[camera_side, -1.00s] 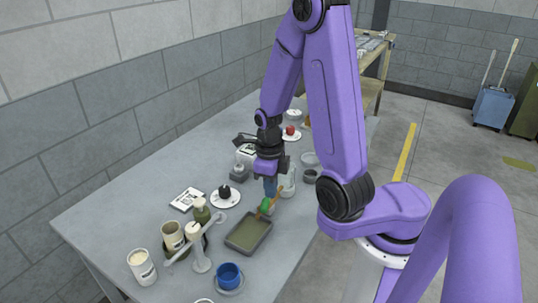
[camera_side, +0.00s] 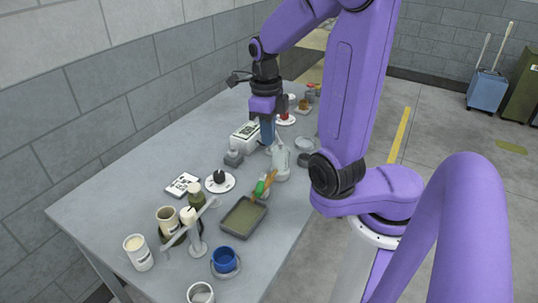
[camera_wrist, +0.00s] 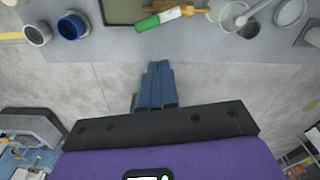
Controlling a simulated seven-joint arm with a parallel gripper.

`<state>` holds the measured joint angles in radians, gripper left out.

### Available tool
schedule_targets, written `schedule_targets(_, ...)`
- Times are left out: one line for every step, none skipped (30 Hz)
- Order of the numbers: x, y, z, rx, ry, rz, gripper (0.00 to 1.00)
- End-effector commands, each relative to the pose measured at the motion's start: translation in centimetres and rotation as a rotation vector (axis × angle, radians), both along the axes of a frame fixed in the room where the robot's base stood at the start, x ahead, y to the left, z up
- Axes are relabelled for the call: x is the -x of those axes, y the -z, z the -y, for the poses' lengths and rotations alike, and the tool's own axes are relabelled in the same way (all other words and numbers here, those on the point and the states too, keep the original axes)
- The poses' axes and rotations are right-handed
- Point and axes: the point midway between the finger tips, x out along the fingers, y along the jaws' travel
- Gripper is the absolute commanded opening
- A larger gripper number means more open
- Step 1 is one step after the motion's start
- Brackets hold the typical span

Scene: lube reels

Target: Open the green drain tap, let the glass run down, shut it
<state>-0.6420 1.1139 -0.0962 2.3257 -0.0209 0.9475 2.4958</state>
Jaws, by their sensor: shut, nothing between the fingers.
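The green tap handle (camera_side: 260,187) sits on a brass-coloured pipe (camera_side: 271,179) between the tray and the clear glass. In the wrist view the handle (camera_wrist: 148,23) lies slightly slanted beside the pipe (camera_wrist: 190,10). The clear glass (camera_side: 281,160) stands behind the tap; I cannot tell its liquid level. The shallow tray (camera_side: 229,230) with olive-coloured contents is in front of the tap. My gripper (camera_side: 267,143) is shut and empty, apart from the handle. Its blue fingers (camera_wrist: 157,68) point toward the tap side in the wrist view.
A blue cup (camera_side: 225,260) and a pale cup stand at the near end. A candle stand (camera_side: 193,232), a pump bottle and a plate (camera_side: 220,182) lie left of the tray. A white box (camera_side: 245,136) and small dark pots are near the glass.

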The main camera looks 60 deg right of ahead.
Motion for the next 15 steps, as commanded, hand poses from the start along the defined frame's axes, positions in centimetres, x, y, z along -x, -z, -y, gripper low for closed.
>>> schedule_targets(0.5,0.8,1.2,-0.023,0.038,-0.036,0.0)
schedule_targets(0.8,1.3,2.0,-0.04,0.059,-0.059,0.0)
schedule_targets(1.4,2.1,3.1,-0.068,0.093,-0.091,0.0)
schedule_targets(1.9,2.7,4.0,-0.092,0.119,-0.116,0.0)
schedule_targets(2.4,3.4,4.8,-0.12,0.146,-0.141,0.0)
schedule_targets(3.3,4.2,5.9,-0.16,0.183,-0.172,0.0)
schedule_targets(4.0,4.9,6.7,-0.193,0.211,-0.194,0.0)
schedule_targets(4.7,5.5,7.3,-0.226,0.239,-0.212,0.0)
schedule_targets(5.7,6.4,8.2,-0.272,0.275,-0.234,0.0)
schedule_targets(6.4,7.0,8.7,-0.308,0.303,-0.248,0.0)
schedule_targets(7.2,7.6,9.2,-0.347,0.33,-0.259,0.0)
schedule_targets(8.3,8.4,9.8,-0.399,0.366,-0.273,0.0)
schedule_targets(9.0,9.0,10.1,-0.438,0.391,-0.279,0.0)
schedule_targets(9.8,9.6,10.4,-0.479,0.419,-0.284,0.0)
schedule_targets(10.9,10.3,10.7,-0.535,0.453,-0.287,0.0)
